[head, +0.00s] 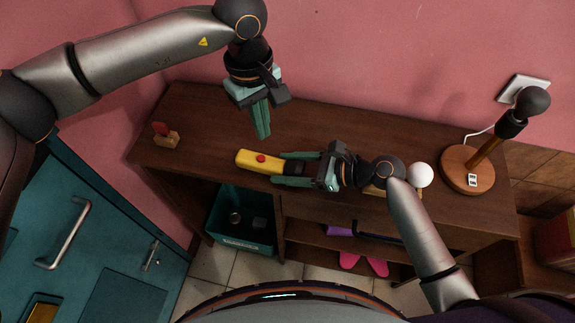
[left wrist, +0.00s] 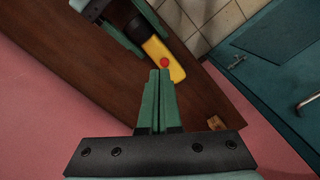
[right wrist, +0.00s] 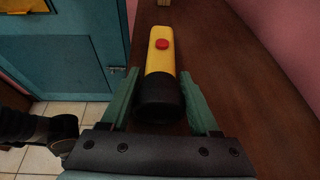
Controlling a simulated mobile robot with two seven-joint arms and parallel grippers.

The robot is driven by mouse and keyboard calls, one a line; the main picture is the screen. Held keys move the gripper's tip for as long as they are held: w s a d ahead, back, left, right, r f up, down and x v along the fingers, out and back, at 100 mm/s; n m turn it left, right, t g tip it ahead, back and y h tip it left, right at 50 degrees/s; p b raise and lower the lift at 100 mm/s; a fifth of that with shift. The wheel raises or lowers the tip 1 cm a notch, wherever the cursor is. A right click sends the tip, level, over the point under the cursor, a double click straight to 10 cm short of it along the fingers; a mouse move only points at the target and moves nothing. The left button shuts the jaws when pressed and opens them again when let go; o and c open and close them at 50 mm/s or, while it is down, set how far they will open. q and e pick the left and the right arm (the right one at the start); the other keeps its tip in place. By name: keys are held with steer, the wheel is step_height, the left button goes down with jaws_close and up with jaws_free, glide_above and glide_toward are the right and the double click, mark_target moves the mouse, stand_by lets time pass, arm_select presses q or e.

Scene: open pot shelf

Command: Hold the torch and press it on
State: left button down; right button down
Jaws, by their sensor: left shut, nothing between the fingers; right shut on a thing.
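The torch (head: 245,158) has a yellow body, a red button (head: 261,159) on top and a black head. It lies over the wooden shelf top, its yellow end pointing left; I cannot tell whether it is lifted. My right gripper (head: 283,168) is shut on the black head, which also shows between its fingers in the right wrist view (right wrist: 158,100). My left gripper (head: 264,135) is shut and empty, fingers pointing down, just behind the torch. In the left wrist view its fingertips (left wrist: 160,72) appear just beside the red button (left wrist: 165,62); the gap in height is unclear.
A small wooden block with a red part (head: 165,136) stands at the left end of the shelf top (head: 205,115). A lamp (head: 468,168) and a white ball (head: 420,175) are at the right. A teal bin (head: 240,240) stands below. A pink wall is behind.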

arm_select(q)
steer(key=s+d+r+m+g+h, duration=0.1)
steer(key=s+d+r+g+h, duration=0.4)
steer(key=s+d+h, duration=0.6)
steer(key=w+d+r+n+t+h, duration=0.25)
steer(key=r+n+h, duration=0.25)
steer(key=r, duration=0.3)
steer(key=w+d+r+n+t+h, duration=0.2)
steer(key=w+r+n+t+h, duration=0.15)
steer(key=r, duration=0.55)
steer(key=w+a+n+t, duration=0.3)
steer(key=w+n+t, duration=0.4)
steer(key=n, duration=0.4)
steer(key=n+y, duration=1.3)
steer(key=y, duration=0.2)
glide_above(259, 164)
step_height(259, 164, down, 22)
steer(key=shift+f, duration=3.95)
steer(key=shift+f, duration=0.15)
